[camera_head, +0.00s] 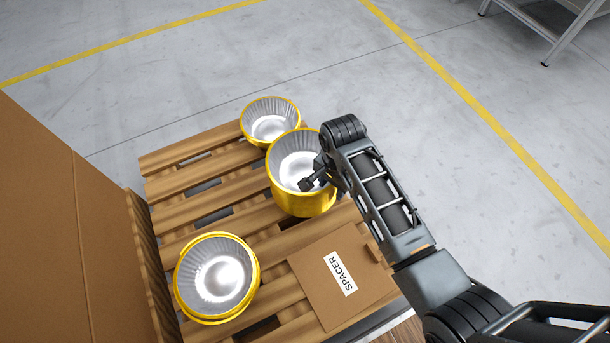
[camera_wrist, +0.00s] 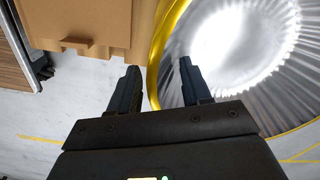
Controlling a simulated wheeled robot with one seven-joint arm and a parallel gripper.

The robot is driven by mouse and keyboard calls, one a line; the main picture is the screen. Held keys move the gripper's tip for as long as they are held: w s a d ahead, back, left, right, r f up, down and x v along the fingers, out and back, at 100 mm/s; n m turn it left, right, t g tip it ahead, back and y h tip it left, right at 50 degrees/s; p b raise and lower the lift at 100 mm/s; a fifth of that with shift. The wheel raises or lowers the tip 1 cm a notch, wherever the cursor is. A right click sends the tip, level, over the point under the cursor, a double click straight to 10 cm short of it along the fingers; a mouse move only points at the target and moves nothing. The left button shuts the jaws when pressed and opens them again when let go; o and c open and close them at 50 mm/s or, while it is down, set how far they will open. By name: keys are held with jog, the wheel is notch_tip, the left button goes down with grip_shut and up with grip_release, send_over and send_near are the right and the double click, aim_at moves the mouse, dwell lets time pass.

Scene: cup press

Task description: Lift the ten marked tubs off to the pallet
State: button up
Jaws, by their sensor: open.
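Three yellow-rimmed tub spots with ribbed silvery insides show on the wooden pallet (camera_head: 172,187): a back tub (camera_head: 251,133), a taller middle tub (camera_head: 306,205) and a front-left tub (camera_head: 181,292). The middle and front-left ones may be stacks; I cannot tell how many tubs each holds. I see no marks on them. My gripper (camera_head: 316,178) is open at the right rim of the middle tub. In the wrist view my gripper (camera_wrist: 160,80) has the tub's yellow rim (camera_wrist: 157,52) between its fingers, one finger over the inside and one outside.
A cardboard spacer sheet (camera_head: 315,289) labelled SPACER lies on the pallet's front right. A tall cardboard wall (camera_head: 60,220) stands along the left. Grey floor with yellow lines is clear behind and right. A metal table frame (camera_head: 565,35) stands far right.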

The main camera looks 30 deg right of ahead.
grip_shut()
dwell(0.4)
